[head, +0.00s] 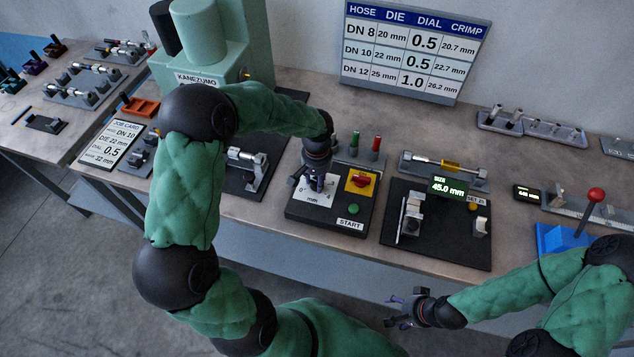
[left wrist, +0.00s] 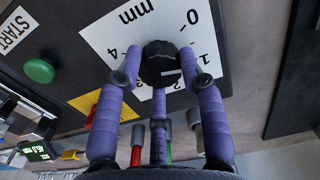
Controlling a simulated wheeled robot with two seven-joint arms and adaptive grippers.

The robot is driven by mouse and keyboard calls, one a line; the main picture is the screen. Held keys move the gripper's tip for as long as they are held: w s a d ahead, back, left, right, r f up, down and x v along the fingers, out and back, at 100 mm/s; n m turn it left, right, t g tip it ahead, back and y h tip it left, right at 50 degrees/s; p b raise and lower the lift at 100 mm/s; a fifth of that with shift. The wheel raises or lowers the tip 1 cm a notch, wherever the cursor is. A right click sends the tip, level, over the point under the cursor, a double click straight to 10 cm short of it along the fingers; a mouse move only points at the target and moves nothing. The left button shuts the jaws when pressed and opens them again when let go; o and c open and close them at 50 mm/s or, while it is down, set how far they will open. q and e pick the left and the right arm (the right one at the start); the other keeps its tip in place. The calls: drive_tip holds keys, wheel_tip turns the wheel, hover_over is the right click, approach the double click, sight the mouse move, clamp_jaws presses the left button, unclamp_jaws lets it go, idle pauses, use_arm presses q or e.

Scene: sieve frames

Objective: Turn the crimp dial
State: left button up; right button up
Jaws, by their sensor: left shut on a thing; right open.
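The crimp dial is a black knob (left wrist: 162,65) on a white scale plate (left wrist: 110,45) marked in mm. In the left wrist view a short white line shows on the knob, toward the right finger. My left gripper (left wrist: 160,62) has its purple fingers closed around the knob. In the head view my left gripper (head: 316,178) comes down on the control box (head: 330,212) from above and hides most of the dial. My right gripper (head: 408,312) is open and empty, in front of the table's edge at lower right.
The box has a green START button (head: 353,209) and a red-yellow switch (head: 360,182). The job card (head: 113,142) reads DN 10, dial 0.5. The wall chart (head: 412,50) lists dial values. A measuring stand with a display (head: 450,188) stands right of the box.

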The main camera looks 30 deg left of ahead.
use_arm(q)
drive_tip(key=shift+n+b, duration=0.55)
drive_tip(key=shift+n, duration=0.55)
drive_tip(key=o, duration=1.1)
drive_tip(key=shift+o, duration=0.2)
wheel_tip(320, 180, up, 12)
